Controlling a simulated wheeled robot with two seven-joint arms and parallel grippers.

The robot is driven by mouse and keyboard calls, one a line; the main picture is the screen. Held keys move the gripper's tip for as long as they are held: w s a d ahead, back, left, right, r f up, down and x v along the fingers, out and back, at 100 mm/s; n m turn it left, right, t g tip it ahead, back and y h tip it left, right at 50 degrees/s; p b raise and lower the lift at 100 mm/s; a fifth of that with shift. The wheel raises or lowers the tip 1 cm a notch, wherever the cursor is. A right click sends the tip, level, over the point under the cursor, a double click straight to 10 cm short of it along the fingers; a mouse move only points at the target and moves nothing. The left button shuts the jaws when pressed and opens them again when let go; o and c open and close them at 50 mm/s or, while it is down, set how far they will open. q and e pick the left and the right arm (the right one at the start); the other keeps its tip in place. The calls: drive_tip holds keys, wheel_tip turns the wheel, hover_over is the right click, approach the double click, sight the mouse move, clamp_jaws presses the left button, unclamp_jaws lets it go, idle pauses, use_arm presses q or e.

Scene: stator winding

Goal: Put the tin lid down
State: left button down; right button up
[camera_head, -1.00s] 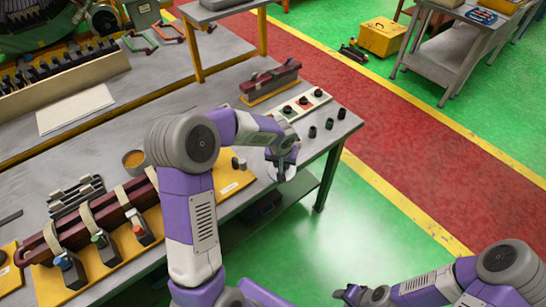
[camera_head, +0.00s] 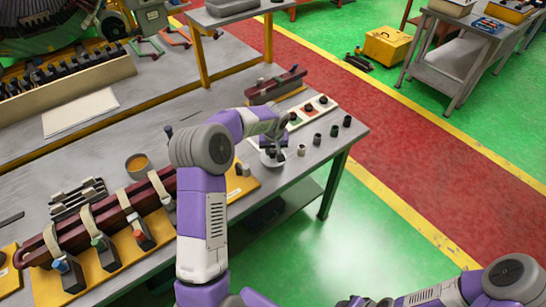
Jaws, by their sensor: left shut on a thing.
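The tin lid (camera_head: 268,160) is a pale grey disc, partly hidden by my fingers. My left gripper (camera_head: 273,149) is shut on it, over the right end of the workbench (camera_head: 200,105), beside the row of small dark pieces. I cannot tell whether the lid touches the bench top. The open tin (camera_head: 137,163) with orange-brown contents stands on the bench to the left of my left arm. My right gripper (camera_head: 362,302) shows only partly at the bottom edge, away from the bench; its fingers are too cut off to read.
Small black and grey pieces (camera_head: 334,131) stand near the bench's right edge. Behind them are a white strip with coloured buttons (camera_head: 308,110) and a dark red bar (camera_head: 276,86). A clamped dark red bar (camera_head: 75,237) lies on a yellow plate at left. Bare bench lies behind the tin.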

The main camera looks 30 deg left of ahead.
sight(273, 153)
use_arm(q)
wheel_tip(273, 153, down, 4)
drive_tip(key=shift+r, duration=0.2)
drive_tip(key=shift+f+b, duration=0.2)
drive_tip(key=shift+b, duration=0.2)
drive_tip(key=c, duration=0.9)
unclamp_jaws()
drive_tip(key=shift+r, duration=0.1)
drive_tip(key=shift+o, duration=0.2)
